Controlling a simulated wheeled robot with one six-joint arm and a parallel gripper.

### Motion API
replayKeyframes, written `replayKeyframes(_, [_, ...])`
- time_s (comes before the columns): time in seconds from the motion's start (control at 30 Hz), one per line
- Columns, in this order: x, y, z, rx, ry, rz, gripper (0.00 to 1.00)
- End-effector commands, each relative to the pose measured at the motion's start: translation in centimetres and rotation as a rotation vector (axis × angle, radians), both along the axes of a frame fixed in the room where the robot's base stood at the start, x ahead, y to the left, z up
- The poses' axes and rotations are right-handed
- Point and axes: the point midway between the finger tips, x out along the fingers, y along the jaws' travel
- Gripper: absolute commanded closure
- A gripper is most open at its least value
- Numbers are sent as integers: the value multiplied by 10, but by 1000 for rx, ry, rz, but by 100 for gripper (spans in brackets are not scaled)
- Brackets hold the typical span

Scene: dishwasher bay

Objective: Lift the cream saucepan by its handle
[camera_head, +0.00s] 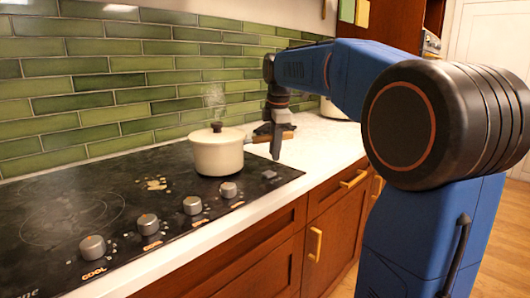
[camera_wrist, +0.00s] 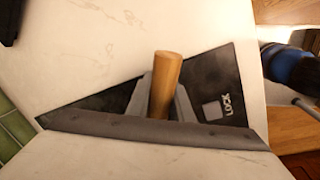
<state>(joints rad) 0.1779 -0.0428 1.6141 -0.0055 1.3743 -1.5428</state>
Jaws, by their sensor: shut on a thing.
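The cream saucepan (camera_head: 216,156) has a lid with a dark knob and sits at the right end of the black cooktop. No clear gap shows beneath it. Its wooden handle (camera_head: 262,139) points right, over the white counter. My gripper (camera_head: 276,137) reaches down from above and is shut around the handle, to the right of the pan body. In the wrist view, the handle (camera_wrist: 165,80) stands between two grey fingers of my gripper (camera_wrist: 162,105), its end sticking out beyond them. The fingers hide part of the handle.
The cooktop (camera_head: 70,185) has several grey knobs along its front, one close to the pan. Steam rises above the pan. Green tiles (camera_head: 110,75) line the wall behind. A pale object (camera_head: 335,110) stands farther back, partly hidden by my arm. Wooden drawers (camera_head: 255,262) lie below.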

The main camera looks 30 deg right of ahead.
Motion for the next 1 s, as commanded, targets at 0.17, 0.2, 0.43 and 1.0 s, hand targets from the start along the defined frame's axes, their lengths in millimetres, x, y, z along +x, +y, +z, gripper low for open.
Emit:
replayKeyframes(0.17, [1, 0, 26, 0, -5, 0, 100])
replayKeyframes(0.2, [1, 0, 33, 0, -5, 0, 100])
replayKeyframes(0.43, [0, 0, 68, 0, -4, 0, 100])
replayKeyframes(1.0, [0, 0, 106, 0, -3, 0, 100])
